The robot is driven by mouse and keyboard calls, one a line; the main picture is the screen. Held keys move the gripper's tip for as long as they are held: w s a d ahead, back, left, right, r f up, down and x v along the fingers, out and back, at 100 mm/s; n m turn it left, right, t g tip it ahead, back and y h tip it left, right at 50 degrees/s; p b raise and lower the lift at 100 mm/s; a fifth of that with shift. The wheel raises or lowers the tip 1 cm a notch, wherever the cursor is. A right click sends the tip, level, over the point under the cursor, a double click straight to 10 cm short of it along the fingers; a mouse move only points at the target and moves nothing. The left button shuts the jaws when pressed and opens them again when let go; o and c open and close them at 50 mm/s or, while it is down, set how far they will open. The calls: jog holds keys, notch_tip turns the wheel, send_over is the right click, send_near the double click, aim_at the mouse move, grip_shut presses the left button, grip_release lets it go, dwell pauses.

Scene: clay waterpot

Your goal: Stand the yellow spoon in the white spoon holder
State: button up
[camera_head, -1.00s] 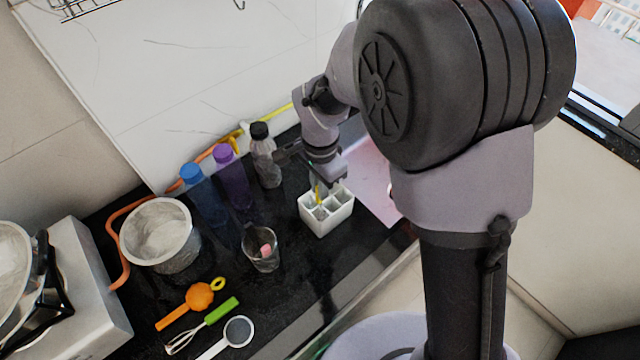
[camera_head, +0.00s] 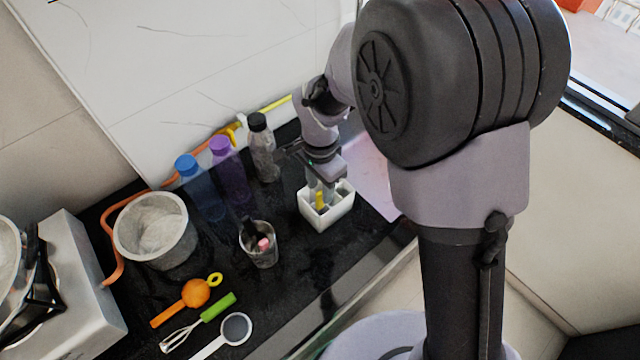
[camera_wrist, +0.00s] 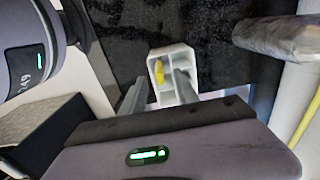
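The white spoon holder (camera_head: 328,216) stands on the dark counter, divided into compartments. The yellow spoon (camera_head: 320,199) is in one of its compartments. Its yellow part shows upright, and its lower end is hidden by the holder. My gripper (camera_head: 321,183) is right above the holder, pointing down. In the wrist view, the two fingers of my gripper (camera_wrist: 160,80) are apart, with the yellow spoon (camera_wrist: 158,72) between them and visible gaps on both sides. The white spoon holder (camera_wrist: 170,54) lies just beyond the fingertips.
A clear cup (camera_head: 262,248) with utensils stands left of the holder. Bottles (camera_head: 262,150) stand behind it, and a metal pot (camera_head: 157,232) is farther left. A pink board (camera_head: 375,180) is at right.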

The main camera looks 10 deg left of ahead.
notch_tip(320, 180, up, 18)
jog(key=p, duration=0.5)
jog(key=shift+f, duration=0.25)
